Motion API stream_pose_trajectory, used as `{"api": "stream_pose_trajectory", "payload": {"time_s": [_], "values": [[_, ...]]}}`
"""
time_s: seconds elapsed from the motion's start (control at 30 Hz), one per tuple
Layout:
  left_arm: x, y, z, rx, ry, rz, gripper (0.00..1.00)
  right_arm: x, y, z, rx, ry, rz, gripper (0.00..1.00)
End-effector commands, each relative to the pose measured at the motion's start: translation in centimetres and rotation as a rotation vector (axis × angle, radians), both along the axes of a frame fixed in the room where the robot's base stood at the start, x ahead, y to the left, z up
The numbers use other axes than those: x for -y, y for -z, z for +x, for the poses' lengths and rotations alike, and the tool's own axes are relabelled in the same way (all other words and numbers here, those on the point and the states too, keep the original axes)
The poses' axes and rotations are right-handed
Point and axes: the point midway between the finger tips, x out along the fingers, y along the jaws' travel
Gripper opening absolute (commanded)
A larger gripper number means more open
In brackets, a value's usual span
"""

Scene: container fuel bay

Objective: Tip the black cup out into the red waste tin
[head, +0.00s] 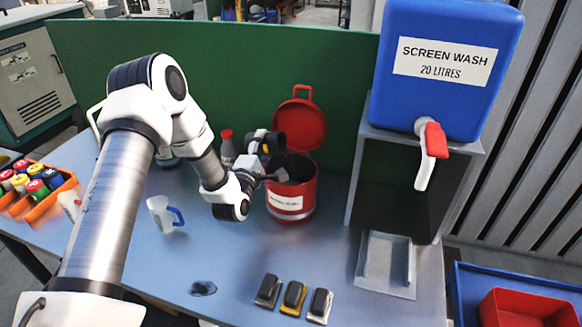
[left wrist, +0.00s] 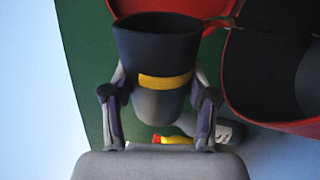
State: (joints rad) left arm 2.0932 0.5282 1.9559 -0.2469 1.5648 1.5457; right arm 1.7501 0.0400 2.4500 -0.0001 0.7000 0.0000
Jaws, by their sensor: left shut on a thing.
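The black cup (left wrist: 158,50) with a yellow band is held between the fingers of my left gripper (left wrist: 160,92) in the left wrist view. Its mouth faces the top of that picture; I cannot tell what is inside it. The red waste tin (head: 293,204) stands on the bench with its lid (head: 301,127) open at the back. In the head view my left gripper (head: 270,166) is at the left side of the tin's mouth. In the left wrist view the tin's dark opening (left wrist: 275,72) lies right of the cup. My right gripper is not in view.
A blue screen wash tank (head: 450,100) stands on a grey stand at the right. A white jug (head: 160,214) with a blue handle, a dark puddle-like patch (head: 203,288) and several small blocks (head: 293,297) are on the bench. An orange crate (head: 48,200) holds bottles at the left.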

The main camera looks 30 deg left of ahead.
Motion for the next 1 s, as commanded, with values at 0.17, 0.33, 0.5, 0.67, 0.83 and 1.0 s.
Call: {"api": "stream_pose_trajectory", "payload": {"time_s": [0.17, 0.33, 0.5, 0.67, 0.83, 1.0], "values": [[0.15, -0.19, 0.02, -0.002, 0.0, 0.012, 0.19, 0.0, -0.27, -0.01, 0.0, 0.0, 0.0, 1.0], [0.27, -0.23, 0.05, -0.004, 0.0, 0.023, 0.19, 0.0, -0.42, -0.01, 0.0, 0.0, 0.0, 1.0], [0.36, -0.26, 0.08, -0.007, 0.0, 0.036, 0.19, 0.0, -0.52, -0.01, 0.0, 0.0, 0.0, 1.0], [0.41, -0.38, 0.07, -0.011, 0.0, 0.055, 0.19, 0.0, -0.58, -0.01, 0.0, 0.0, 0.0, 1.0], [0.46, -0.48, 0.08, -0.016, 0.0, 0.075, 0.19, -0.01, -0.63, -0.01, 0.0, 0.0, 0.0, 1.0], [0.5, -0.59, 0.1, -0.02, 0.0, 0.095, 0.19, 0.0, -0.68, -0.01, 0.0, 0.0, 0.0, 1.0]]}}
